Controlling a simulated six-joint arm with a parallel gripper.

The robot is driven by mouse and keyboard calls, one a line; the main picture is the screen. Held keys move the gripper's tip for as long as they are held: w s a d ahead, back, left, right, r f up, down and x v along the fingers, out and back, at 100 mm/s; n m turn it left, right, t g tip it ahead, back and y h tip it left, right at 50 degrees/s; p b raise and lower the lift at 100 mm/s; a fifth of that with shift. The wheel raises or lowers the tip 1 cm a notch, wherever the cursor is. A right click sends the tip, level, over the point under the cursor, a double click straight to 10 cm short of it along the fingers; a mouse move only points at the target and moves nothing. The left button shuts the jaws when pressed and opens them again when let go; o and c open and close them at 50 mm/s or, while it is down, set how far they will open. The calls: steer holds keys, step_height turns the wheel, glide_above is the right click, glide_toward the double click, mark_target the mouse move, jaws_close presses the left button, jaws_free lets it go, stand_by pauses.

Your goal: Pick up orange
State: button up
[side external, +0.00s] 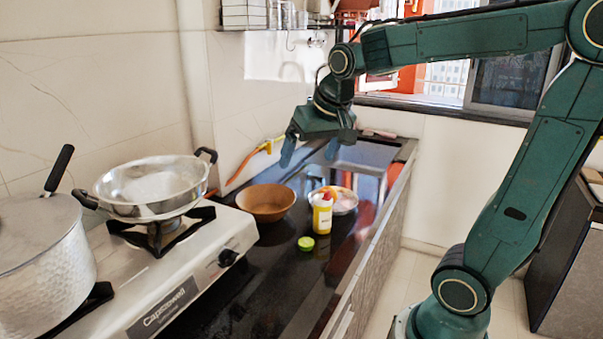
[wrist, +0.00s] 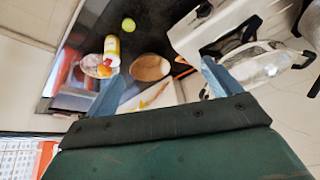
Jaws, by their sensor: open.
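The orange (wrist: 104,71) shows in the wrist view as a small orange round shape in a shiny metal bowl (wrist: 88,60), beside a yellow-and-white bottle (wrist: 112,46). In the side view the metal bowl (side external: 350,203) stands behind the bottle (side external: 322,217), and I cannot clearly make out the orange among its contents. My gripper (side external: 311,149) is open and empty, high above the counter, with its blue fingers pointing down. In the wrist view my gripper (wrist: 161,73) has its fingers spread, with the orange near the left fingertip in the picture.
A brown bowl (side external: 265,201) stands left of the bottle, and a green round thing (side external: 306,243) lies in front. A stove (side external: 190,262) holds a wok (side external: 150,187) and a lidded pot (side external: 42,262). An orange hose (side external: 240,168) runs along the wall.

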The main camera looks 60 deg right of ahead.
steer(key=w+d+f+m+g+h, duration=0.1)
steer(key=w+d+f+m, duration=0.2)
steer(key=w+d, duration=0.45)
steer(key=w+d+f+m+g+h, duration=0.1)
steer(key=w+d+f+m, duration=0.25)
steer(key=d, duration=0.65)
steer(key=shift+w+d+f+m+g+h, duration=0.25)
steer(key=shift+d+f+m, duration=0.75)
steer(key=shift+d+f, duration=2.65)
steer(key=shift+w+d+f+m+g, duration=0.25)
steer(key=shift+d+f+m, duration=0.7)
steer(key=shift+d+f, duration=2.7)
steer(key=shift+w+d+f+m+g+h, duration=0.3)
steer(key=shift+d+f+m, duration=0.7)
steer(key=shift+d+f, duration=2.65)
steer(key=shift+d+r, duration=0.15)
steer(key=shift+x, duration=2.55)
steer(key=c, duration=1.1)
